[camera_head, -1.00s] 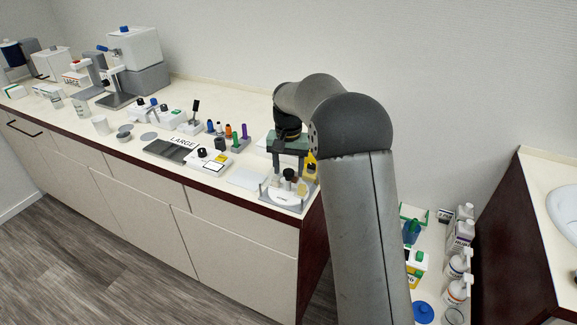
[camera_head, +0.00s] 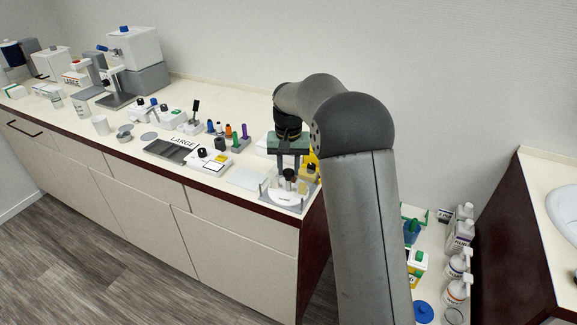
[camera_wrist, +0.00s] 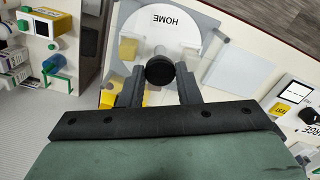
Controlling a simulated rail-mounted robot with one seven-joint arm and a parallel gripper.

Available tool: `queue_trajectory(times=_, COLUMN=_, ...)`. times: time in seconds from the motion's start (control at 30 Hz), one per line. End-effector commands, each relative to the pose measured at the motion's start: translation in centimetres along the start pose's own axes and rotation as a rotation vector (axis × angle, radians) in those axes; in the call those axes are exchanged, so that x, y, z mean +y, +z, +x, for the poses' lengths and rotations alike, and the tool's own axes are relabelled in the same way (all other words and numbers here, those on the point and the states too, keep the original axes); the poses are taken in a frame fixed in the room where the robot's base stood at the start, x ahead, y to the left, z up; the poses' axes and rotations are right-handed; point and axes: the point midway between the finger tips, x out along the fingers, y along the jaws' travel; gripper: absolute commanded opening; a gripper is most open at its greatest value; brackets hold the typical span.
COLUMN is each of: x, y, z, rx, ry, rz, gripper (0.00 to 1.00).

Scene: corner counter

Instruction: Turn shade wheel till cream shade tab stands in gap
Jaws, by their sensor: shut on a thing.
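The shade wheel (camera_wrist: 165,40) is a white disc marked HOME in the wrist view, on a grey base (camera_wrist: 207,28). It also shows at the counter's corner in the head view (camera_head: 283,197). A black round knob (camera_wrist: 160,69) stands at its centre. A pale yellow tab (camera_wrist: 128,48) is at the wheel's left side in the wrist view; I cannot tell whether it is the cream one. My gripper (camera_wrist: 160,86) is above the wheel, its two fingers shut on the knob. The gap is not clear, and my gripper hides the wheel's near part.
A blank white plate (camera_head: 247,179) lies left of the wheel in the head view. Left of that stand a white device (camera_head: 208,160) and a LARGE-marked tray (camera_head: 172,150). A yellow thing (camera_head: 312,164) stands close behind my gripper. The counter edge is close in front.

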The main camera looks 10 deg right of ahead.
Motion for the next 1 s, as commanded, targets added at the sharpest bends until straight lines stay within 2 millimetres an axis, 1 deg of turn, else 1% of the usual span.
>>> queue_trajectory(times=1.0, x=0.07, y=-0.07, z=-0.18, rx=0.003, ry=0.000, rz=-0.509, gripper=0.07)
